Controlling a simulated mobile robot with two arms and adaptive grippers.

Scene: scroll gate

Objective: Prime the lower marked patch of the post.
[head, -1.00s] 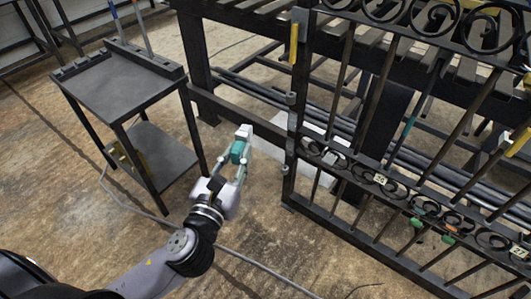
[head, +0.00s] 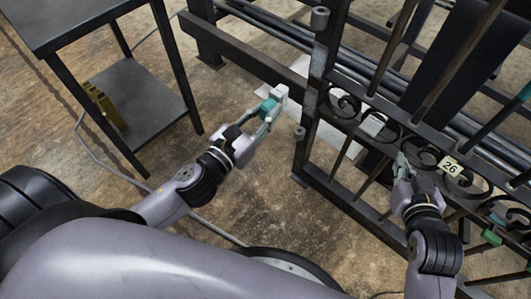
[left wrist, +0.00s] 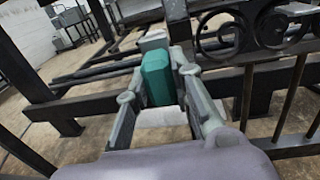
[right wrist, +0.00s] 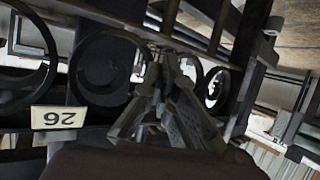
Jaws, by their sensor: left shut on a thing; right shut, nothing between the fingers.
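My left gripper (head: 258,122) is shut on a teal-handled tool with a whitish head. The tool (head: 270,105) also shows between the fingers in the left wrist view (left wrist: 157,80). Its head points at the dark gate post (head: 303,150), just left of it in the head view; I cannot tell whether they touch. The post carries grey hinge-like pieces; I cannot make out a marked patch for certain. My right gripper (head: 403,165) is shut and empty at the scroll band of the gate, left of the tag 26 (head: 450,167). It also shows in the right wrist view (right wrist: 160,95).
A dark two-shelf cart (head: 150,90) stands at the left, with a yellowish block (head: 105,108) on its lower shelf. The gate's bars and scrolls (head: 465,185) fill the right. A white sheet (head: 335,145) lies behind the post. Bare floor lies between cart and gate.

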